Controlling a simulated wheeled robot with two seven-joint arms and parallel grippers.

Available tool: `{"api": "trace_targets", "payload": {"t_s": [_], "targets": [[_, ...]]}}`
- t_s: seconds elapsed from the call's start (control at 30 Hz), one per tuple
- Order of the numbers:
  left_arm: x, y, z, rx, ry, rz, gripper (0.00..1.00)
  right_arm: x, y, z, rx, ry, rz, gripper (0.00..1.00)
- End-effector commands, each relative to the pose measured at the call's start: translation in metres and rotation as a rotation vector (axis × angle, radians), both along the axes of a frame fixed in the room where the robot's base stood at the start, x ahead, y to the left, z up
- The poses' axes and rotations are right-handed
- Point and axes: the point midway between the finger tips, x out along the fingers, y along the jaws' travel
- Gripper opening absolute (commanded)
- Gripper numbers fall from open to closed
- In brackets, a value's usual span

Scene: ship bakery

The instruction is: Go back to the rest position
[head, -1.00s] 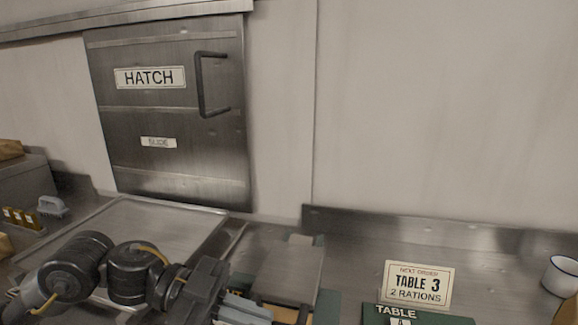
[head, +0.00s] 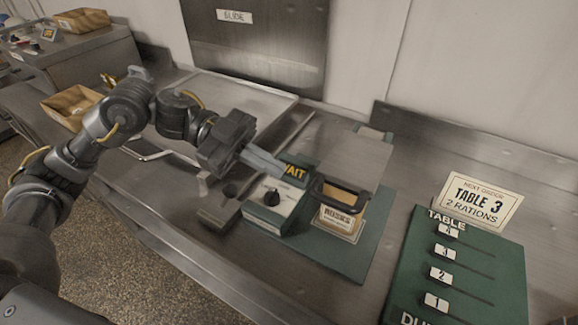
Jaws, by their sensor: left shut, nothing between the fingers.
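My left gripper (head: 264,163) is shut and empty. Its arm comes in from the left side of the head view and reaches over the steel counter. The fingertips point right, above and near a small box with a black knob (head: 272,197) and a green sign reading WAIT (head: 294,172). I cannot tell from this view whether the fingers touch the sign. My right gripper does not show.
A dark-handled device with a label (head: 340,222) stands on a green mat right of the knob box. A green TABLE board (head: 462,262) with numbered sliders and a TABLE 3 card (head: 481,201) are at right. A sunken steel tray (head: 228,92) and a cardboard box (head: 72,107) are at left.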

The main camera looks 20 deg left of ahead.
Motion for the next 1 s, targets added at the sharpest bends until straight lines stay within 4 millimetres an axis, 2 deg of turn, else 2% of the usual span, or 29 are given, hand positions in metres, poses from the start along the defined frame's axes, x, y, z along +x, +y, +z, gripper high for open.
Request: {"api": "trace_targets", "payload": {"t_s": [0.2, 0.67, 0.77, 1.0], "targets": [[0.001, 0.009, 0.003, -0.002, 0.000, -0.001, 0.00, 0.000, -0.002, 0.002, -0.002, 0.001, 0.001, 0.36], [0.001, 0.009, 0.006, -0.004, -0.002, 0.000, 0.00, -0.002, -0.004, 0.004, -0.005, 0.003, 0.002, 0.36], [0.001, 0.009, 0.017, -0.004, -0.003, -0.001, 0.00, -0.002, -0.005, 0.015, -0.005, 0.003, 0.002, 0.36], [0.001, 0.009, 0.059, -0.004, -0.003, -0.002, 0.00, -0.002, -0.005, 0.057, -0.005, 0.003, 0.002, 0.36]]}}
